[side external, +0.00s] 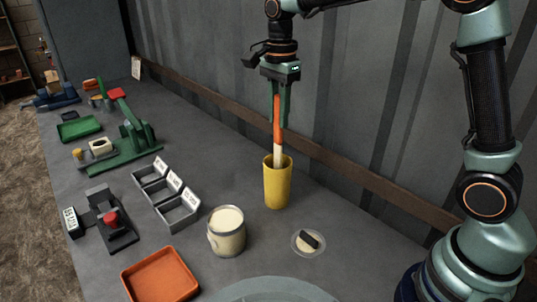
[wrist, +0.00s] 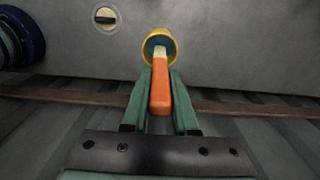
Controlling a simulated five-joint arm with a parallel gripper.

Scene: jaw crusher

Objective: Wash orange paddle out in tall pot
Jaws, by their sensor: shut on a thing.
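The orange paddle (side external: 277,125) hangs upright in my gripper (side external: 279,98), with its orange handle between the fingers. Its pale lower part reaches down into the mouth of the tall yellow pot (side external: 278,187), and its lower end is hidden inside. In the wrist view, my gripper (wrist: 160,92) is shut on the orange handle of the paddle (wrist: 160,95). The pale part runs into the yellow pot (wrist: 148,42), where something blue shows inside. I cannot tell whether the paddle touches the pot's wall or bottom.
A cream-filled can (side external: 227,232) stands left of the pot, and a round dish with a dark block (side external: 309,241) stands to its right. An orange tray (side external: 160,276), grey labelled bins (side external: 166,194) and a green press (side external: 130,140) lie further left. The ribbed wall stands close behind.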

